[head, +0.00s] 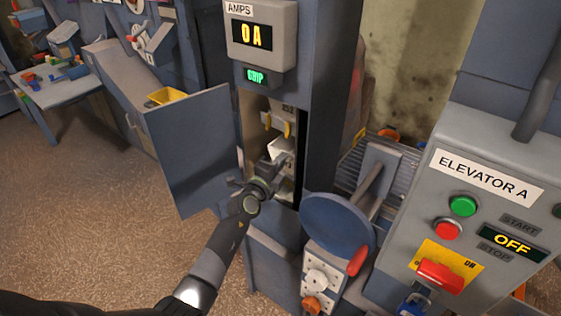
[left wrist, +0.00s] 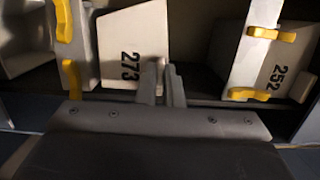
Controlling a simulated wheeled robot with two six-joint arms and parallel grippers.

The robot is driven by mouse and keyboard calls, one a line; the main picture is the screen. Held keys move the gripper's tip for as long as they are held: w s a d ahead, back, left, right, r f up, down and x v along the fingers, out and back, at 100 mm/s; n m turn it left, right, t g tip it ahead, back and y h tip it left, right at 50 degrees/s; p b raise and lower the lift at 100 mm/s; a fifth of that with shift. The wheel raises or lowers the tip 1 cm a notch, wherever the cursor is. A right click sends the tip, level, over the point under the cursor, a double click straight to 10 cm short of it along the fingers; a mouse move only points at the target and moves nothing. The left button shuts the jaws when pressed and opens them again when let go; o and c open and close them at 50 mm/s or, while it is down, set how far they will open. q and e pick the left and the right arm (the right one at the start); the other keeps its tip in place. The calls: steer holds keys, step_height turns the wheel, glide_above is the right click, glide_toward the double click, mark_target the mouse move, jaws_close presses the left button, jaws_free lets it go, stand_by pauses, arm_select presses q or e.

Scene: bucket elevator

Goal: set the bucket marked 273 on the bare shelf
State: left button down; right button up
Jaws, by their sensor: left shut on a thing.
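The white bucket marked 273 (left wrist: 133,45) stands tilted in the left wrist view, inside the open elevator casing. It also shows in the head view as a pale shape (head: 281,147) just beyond my left gripper (head: 272,167). In the left wrist view, my left gripper (left wrist: 163,88) is shut on the bucket at its right edge. A second white bucket, marked 252 (left wrist: 287,75), is to the right, next to a pale strip with yellow clips (left wrist: 273,34). I cannot pick out the bare shelf with certainty. My right gripper is not in view.
The casing's blue door (head: 190,150) stands open left of the opening. A round blue disc with a red handle (head: 335,224) is close on the right. The ELEVATOR A panel (head: 480,205) reads OFF; the ammeter (head: 253,34) reads 0 A. Floor at left is clear.

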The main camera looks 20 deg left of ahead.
arm_select(q)
steer(key=shift+f+b, duration=0.35)
steer(key=shift+f, duration=0.1)
steer(key=c, duration=1.5)
jaws_free()
steer(key=shift+s, duration=0.1)
steer(key=s+a+p, duration=0.2)
steer(key=s+a, duration=0.1)
steer(key=s, duration=1.4)
steer(key=shift+a, duration=0.15)
steer(key=shift+f, duration=0.2)
